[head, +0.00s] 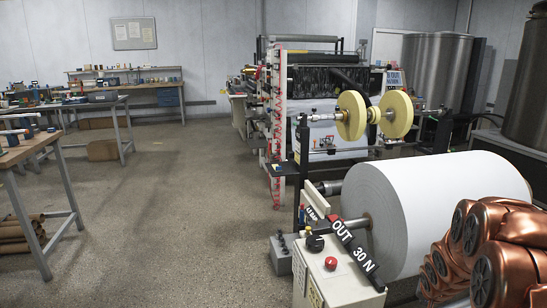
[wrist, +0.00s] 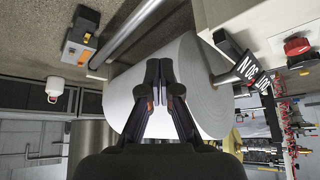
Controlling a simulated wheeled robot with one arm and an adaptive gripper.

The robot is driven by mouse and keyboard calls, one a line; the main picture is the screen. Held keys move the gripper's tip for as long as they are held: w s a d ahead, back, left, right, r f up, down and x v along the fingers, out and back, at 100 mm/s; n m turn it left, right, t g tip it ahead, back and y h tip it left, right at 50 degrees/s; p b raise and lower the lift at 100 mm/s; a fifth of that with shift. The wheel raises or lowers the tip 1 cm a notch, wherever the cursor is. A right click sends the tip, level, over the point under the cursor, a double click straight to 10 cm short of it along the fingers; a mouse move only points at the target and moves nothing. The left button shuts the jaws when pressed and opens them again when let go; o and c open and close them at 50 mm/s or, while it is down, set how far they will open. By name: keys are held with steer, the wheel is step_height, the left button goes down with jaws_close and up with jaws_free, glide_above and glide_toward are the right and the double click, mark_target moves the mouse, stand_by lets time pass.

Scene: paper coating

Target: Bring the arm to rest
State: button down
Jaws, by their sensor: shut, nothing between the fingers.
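My gripper (wrist: 159,68) shows in the wrist view with its black fingers together and nothing between them. Behind the fingers in that view is the large white paper roll (wrist: 195,75); the picture there is turned upside down. I cannot tell the exact gap between fingertips and roll. In the head view my copper-coloured arm links (head: 490,250) are folded at the bottom right, in front of the white roll (head: 430,205). My gripper is not visible in the head view.
A control box (head: 335,280) with a red button and an "OUT 30 N" label stands left of my arm. The coating machine (head: 310,90) with yellow discs (head: 352,115) is beyond. Workbenches (head: 30,148) line the left. The floor (head: 170,210) between is clear.

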steer(key=s+a+r+n+g+y+p, duration=0.1)
steer(key=s+a+r+n+g+p, duration=0.1)
steer(key=s+a+r+p, duration=0.3)
steer(key=s+a+r+n+g+y+p, duration=0.1)
steer(key=s+a+r+p, duration=0.4)
steer(key=s+a+r, duration=0.6)
steer(key=s+a+r+n+g+y+p, duration=0.1)
steer(key=s+a+r+n+g+p, duration=0.2)
steer(key=s+a+r, duration=0.5)
steer(key=s+r+g+p, duration=0.1)
steer(key=s+r, duration=0.3)
steer(key=s, duration=0.8)
steer(key=shift+s+a+r+p, duration=0.15)
steer(key=shift+s+p, duration=0.25)
steer(key=shift+p, duration=0.3)
